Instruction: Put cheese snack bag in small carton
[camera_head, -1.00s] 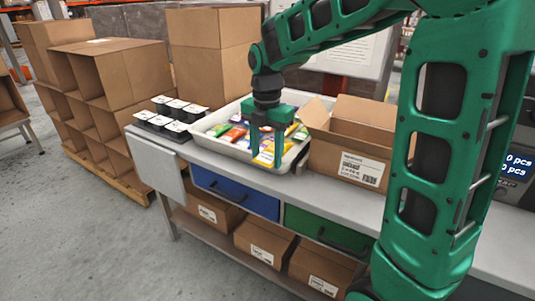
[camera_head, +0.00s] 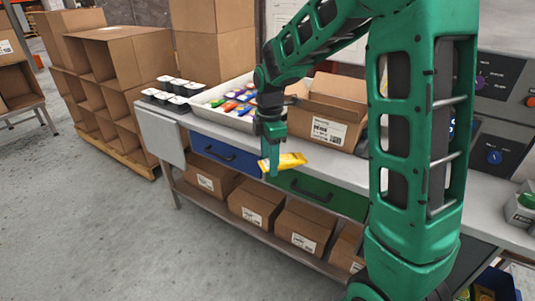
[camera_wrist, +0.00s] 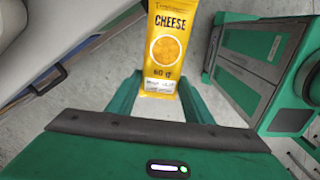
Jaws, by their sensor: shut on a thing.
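The cheese snack bag (camera_head: 291,161) is yellow and sits between the fingers of my gripper (camera_head: 268,160), held in the air in front of the bench's drawers. In the wrist view the cheese snack bag (camera_wrist: 166,48) shows its CHEESE label upright, with its lower end between the fingertips of my gripper (camera_wrist: 160,88). My gripper is shut on the bag. A small open carton (camera_head: 327,130) with a white label stands on the bench, behind and to the right of my gripper. Its inside is mostly hidden.
A white tray (camera_head: 202,117) of several colourful packets is on the bench left of the carton. Dark cups with white lids (camera_head: 172,90) stand beside it. Blue (camera_head: 226,152) and green (camera_head: 318,194) drawers are under the benchtop, with closed cartons (camera_head: 251,203) on the shelf below.

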